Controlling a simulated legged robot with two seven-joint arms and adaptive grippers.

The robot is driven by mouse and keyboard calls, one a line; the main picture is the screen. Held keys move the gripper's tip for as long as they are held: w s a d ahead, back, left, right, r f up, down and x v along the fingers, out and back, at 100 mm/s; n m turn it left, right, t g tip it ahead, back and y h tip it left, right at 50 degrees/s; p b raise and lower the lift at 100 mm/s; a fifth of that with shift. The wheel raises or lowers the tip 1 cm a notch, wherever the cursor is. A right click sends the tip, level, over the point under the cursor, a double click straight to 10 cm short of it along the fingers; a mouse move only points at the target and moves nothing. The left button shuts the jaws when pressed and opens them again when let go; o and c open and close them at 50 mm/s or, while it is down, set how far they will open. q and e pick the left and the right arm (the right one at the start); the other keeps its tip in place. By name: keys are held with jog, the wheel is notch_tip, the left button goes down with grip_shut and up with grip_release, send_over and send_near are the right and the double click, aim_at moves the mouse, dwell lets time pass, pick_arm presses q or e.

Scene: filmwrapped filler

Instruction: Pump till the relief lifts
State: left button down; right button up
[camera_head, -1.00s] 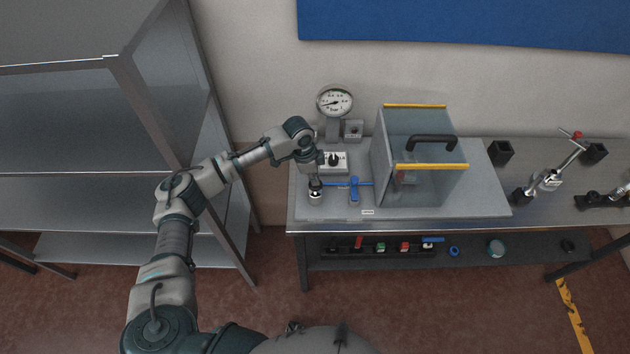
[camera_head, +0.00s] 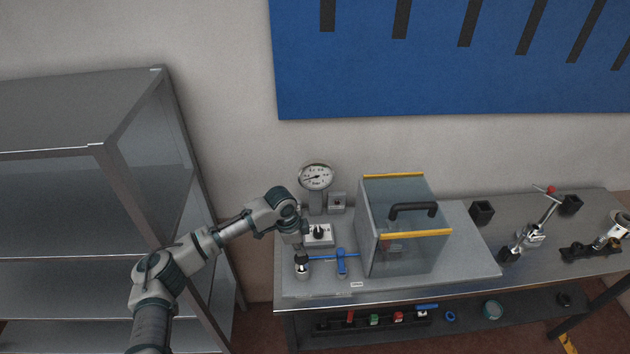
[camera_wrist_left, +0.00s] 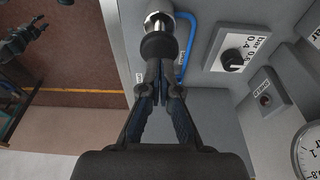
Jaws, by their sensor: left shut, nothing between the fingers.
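My left gripper (camera_head: 301,245) is shut with nothing between its fingers. Its tips are at the black top of a small silver cylinder (camera_head: 302,268) at the front left of the grey plate; I cannot tell if they touch. In the wrist view the closed fingers (camera_wrist_left: 160,78) point at the black knob (camera_wrist_left: 159,46) on the silver cylinder. A blue hose (camera_wrist_left: 184,62) runs beside it, towards a blue valve (camera_head: 341,262). A round gauge (camera_head: 317,175) stands behind, its needle towards the left, low on the scale. A dial box (camera_head: 321,241) with a black knob sits between.
A clear box (camera_head: 402,254) with yellow edges and a black handle stands right of the valve. A small box with a red spot (camera_head: 337,203) is beside the gauge. Clamps (camera_head: 528,236) lie farther right. Grey shelving (camera_head: 120,170) stands close left of my arm.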

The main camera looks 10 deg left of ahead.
aim_at(301, 258)
pick_arm(q)
jog(key=shift+f, duration=0.1)
jog(key=shift+f, duration=2.2)
jog(key=shift+r, duration=2.3)
dwell(1.5)
